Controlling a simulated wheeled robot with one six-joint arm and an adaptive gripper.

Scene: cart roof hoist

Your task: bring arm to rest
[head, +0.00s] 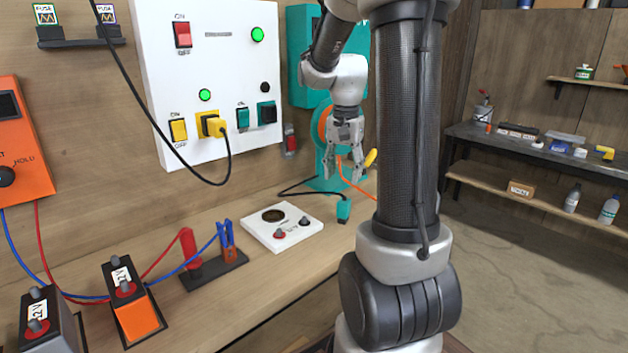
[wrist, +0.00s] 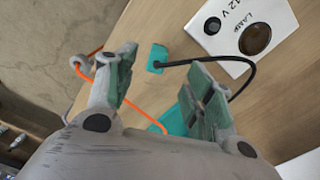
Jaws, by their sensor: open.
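My gripper (head: 343,172) hangs from the arm over the wooden bench in the head view, pointing down with its fingers apart. In the wrist view my gripper (wrist: 160,90) is open, with nothing held between its fingers. Below it in the wrist view are the bench top, a teal plug (wrist: 157,57) on a black cable, and an orange cord that runs behind the fingers. A teal machine with an orange wheel (head: 323,125) stands behind the gripper in the head view, partly hidden by the arm.
A white lamp panel (head: 282,226) lies on the bench, with the teal plug (head: 344,210) beside it. A white switch panel (head: 207,75) with a yellow plug (head: 215,125) is on the wall. Batteries (head: 133,307) and a clamp stand (head: 214,268) are at front left. Shelves (head: 540,150) stand right.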

